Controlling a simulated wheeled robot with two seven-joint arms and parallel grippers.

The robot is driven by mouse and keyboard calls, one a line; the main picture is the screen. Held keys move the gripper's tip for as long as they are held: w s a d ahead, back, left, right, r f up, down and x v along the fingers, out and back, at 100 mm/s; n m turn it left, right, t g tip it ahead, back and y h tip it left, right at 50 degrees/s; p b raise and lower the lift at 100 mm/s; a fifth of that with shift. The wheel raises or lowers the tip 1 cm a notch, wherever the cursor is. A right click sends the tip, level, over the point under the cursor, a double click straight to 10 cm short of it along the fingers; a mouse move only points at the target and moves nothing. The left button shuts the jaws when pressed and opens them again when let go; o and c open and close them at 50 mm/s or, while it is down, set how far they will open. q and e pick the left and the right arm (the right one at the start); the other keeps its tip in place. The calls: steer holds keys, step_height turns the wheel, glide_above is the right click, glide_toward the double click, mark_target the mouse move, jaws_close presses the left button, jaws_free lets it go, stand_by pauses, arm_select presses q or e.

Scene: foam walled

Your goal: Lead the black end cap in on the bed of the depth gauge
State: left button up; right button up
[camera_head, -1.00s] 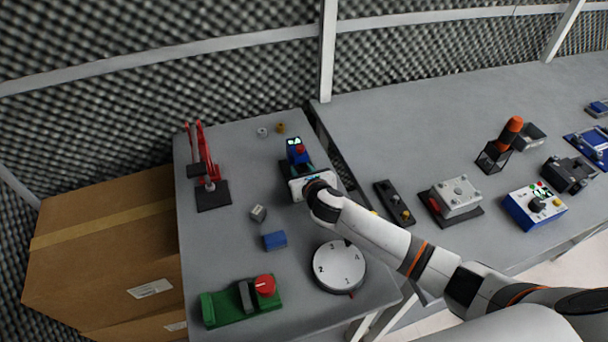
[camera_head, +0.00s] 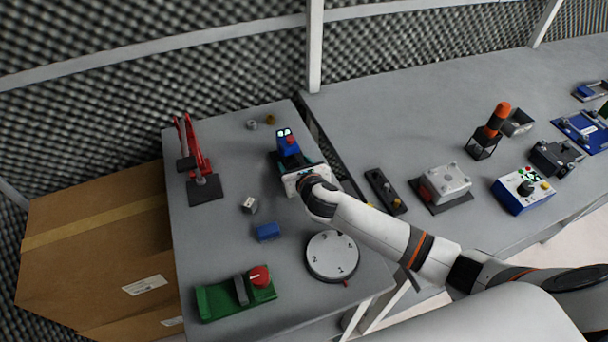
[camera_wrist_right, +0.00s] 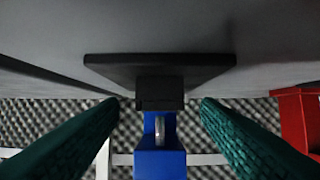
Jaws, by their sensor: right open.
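The depth gauge (camera_head: 288,146) is blue with a small lit display and a red top part, standing near the far end of the left table. The right wrist view shows its blue body (camera_wrist_right: 160,162), a silver pin and a dark base plate (camera_wrist_right: 105,64). A black block (camera_wrist_right: 160,93) sits at the pin's end by the plate; it may be the black end cap, but I cannot tell. My right gripper (camera_head: 303,170) is at the gauge's near side. In the wrist view its teal fingers (camera_wrist_right: 160,118) are open, one on each side of the gauge, apart from it. My left gripper is not in view.
A red clamp (camera_head: 199,155) stands left of the gauge. A grey cube (camera_head: 249,204), a blue block (camera_head: 268,231), a numbered dial (camera_head: 332,257) and a green switch base (camera_head: 218,300) lie nearer. A gap separates the right table, which holds a black strip (camera_head: 385,190).

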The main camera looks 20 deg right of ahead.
steer(key=v, duration=1)
